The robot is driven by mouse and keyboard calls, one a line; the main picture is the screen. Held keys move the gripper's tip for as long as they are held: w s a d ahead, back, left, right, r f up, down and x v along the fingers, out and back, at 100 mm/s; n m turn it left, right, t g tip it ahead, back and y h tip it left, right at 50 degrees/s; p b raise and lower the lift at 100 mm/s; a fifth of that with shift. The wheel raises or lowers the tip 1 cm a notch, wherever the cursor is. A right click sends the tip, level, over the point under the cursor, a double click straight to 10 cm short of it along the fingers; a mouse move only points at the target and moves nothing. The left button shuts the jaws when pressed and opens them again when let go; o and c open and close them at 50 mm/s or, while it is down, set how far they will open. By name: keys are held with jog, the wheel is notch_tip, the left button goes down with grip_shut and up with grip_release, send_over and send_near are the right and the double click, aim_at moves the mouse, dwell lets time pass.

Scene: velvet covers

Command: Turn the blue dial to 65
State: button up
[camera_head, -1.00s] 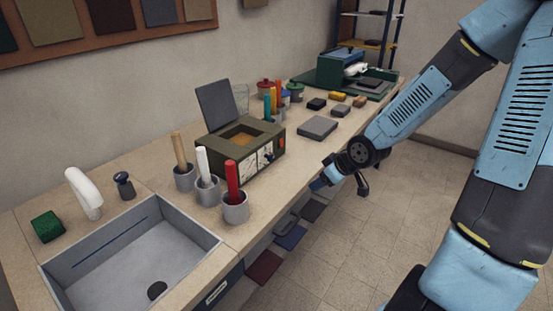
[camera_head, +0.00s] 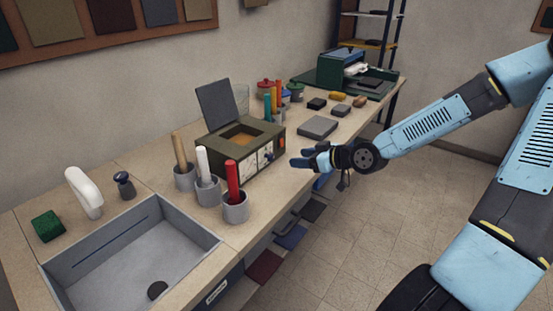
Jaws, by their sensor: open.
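An olive-green box machine (camera_head: 214,141) with its dark lid raised stands on the counter near the middle. Its front carries two pale gauge faces (camera_head: 266,155) and a small red part (camera_head: 282,144). I cannot make out a blue dial or its setting at this size. My gripper (camera_head: 296,158) is open and empty. It is to the right of the machine's front, by the counter's front edge, with its fingers pointing left toward the gauge faces and apart from them.
Three grey cups with a tan, a white and a red handle (camera_head: 234,178) stand left of the machine's front. A grey sink (camera_head: 110,250) is at lower left. Grey blocks (camera_head: 317,126) and a green press (camera_head: 345,68) stand farther back. Open floor lies right of the counter.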

aim_at(273, 158)
jog(key=shift+x, duration=5.8)
jog(key=shift+d, duration=0.1)
jog(key=shift+c, duration=0.2)
jog(key=c, duration=1)
jog(key=shift+f+m+g+y, duration=0.1)
jog(key=shift+m+g+y, duration=0.2)
jog(key=shift+m+g, duration=0.35)
jog(key=shift+m, duration=0.25)
jog(key=o, duration=1)
jog(key=shift+o, duration=0.2)
jog(key=shift+w, duration=0.1)
jog(key=shift+d, duration=0.1)
